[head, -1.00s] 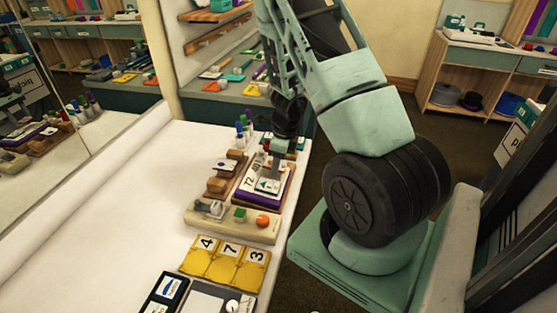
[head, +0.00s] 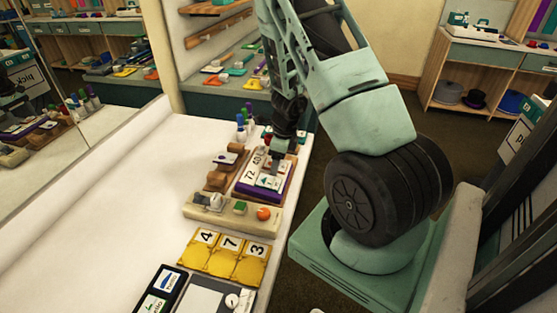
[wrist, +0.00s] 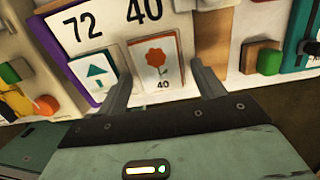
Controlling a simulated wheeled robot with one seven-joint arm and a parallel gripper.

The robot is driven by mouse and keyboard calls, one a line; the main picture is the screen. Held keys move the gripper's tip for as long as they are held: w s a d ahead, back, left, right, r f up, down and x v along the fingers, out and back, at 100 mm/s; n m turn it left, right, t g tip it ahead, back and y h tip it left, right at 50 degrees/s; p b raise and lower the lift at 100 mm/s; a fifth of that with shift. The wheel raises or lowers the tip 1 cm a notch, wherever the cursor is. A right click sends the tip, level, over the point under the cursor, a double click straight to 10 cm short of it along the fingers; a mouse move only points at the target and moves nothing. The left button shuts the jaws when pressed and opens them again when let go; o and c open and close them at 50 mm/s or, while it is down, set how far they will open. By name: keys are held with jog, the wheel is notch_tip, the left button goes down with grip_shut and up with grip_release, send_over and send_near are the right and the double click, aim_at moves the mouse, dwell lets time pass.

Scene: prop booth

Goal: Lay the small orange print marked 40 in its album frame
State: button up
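The small orange print (wrist: 157,66), with an orange flower and a 40 below it, lies under the large 40 of the purple-edged album (wrist: 108,12) in the wrist view. It appears to lie in the 40 place, but I cannot tell if it is fully seated. My gripper (wrist: 165,88) is open, one finger on each side of the print, with a visible gap on the right. A teal tree print (wrist: 93,74) lies under the 72. In the head view the album (head: 244,188) is at the table's right edge, with my gripper (head: 276,165) over its far part.
A cream tray (head: 225,222) with small objects stands in front of the album. A yellow number holder (head: 222,262) lies nearer. Wooden stands (head: 217,180) and several markers (head: 245,125) are beside and behind. The left of the white table (head: 100,230) is clear.

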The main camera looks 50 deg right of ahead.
notch_tip(320, 180, up, 17)
jog(key=s+d+p, duration=0.1)
jog(key=s+p, duration=0.1)
jog(key=p, duration=0.2)
jog(key=shift+r, duration=0.15)
dwell(0.6)
